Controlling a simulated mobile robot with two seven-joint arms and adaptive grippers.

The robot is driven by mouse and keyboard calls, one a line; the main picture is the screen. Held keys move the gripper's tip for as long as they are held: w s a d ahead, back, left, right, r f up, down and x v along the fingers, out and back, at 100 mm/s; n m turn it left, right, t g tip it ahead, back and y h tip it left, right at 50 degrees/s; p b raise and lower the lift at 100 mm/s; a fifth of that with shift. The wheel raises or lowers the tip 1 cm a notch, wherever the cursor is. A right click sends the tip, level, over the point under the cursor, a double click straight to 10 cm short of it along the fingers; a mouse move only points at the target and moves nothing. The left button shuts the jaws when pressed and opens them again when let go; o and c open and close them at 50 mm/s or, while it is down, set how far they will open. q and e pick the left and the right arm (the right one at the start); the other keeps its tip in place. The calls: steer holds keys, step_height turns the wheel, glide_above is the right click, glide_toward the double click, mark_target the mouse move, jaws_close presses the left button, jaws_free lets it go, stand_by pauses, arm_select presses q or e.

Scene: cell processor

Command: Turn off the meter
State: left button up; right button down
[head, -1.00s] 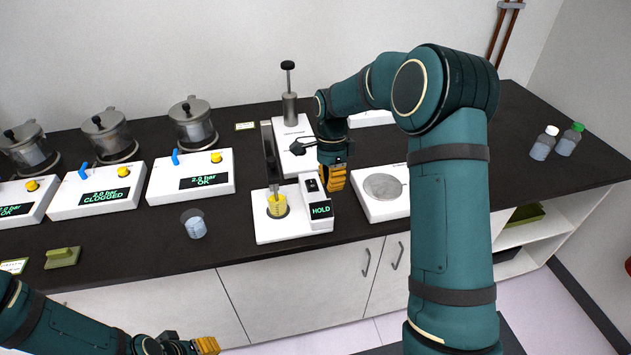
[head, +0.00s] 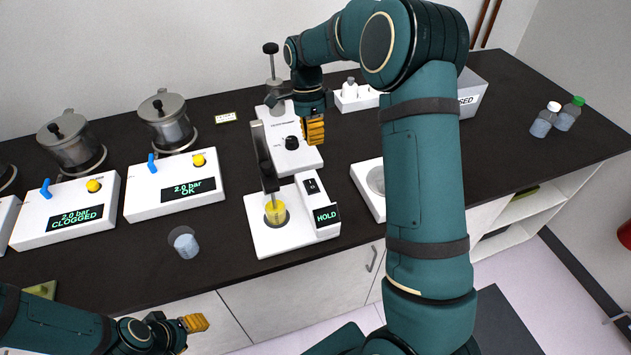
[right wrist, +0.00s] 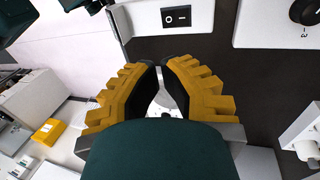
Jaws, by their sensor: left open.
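The meter (head: 290,237) is a white unit on the dark counter. Its screen (head: 326,215) reads HOLD, and a black rocker switch (head: 311,186) sits on its raised part. The switch (right wrist: 176,16) also shows at the top of the right wrist view, just beyond the fingertips. My right gripper (head: 314,132) is above the counter, behind the meter in the head view and apart from the switch. In the right wrist view its yellow fingers (right wrist: 161,68) are drawn together, with nothing seen held. My left gripper (head: 194,323) is open and low in front of the counter.
A probe on a stand (head: 262,155) reaches into a yellow-filled beaker (head: 275,212) on the meter. Behind is a white unit with a black knob (head: 292,143). A cup (head: 184,242) stands left, near pressure units (head: 172,187). Two bottles (head: 545,120) stand far right.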

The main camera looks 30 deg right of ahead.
mark_target(318, 194)
steer(key=x, duration=1.4)
steer(key=shift+w+f, duration=0.1)
steer(key=shift+a, duration=0.1)
steer(key=shift+f+t+b, duration=0.55)
steer(key=shift+t+b, duration=0.05)
steer(key=shift+b, duration=0.6)
steer(key=shift+s+r, duration=0.15)
steer(key=shift+s, duration=0.1)
steer(key=shift+w+r+p, duration=0.1)
steer(key=shift+r+p, duration=0.6)
steer(key=shift+r, duration=0.1)
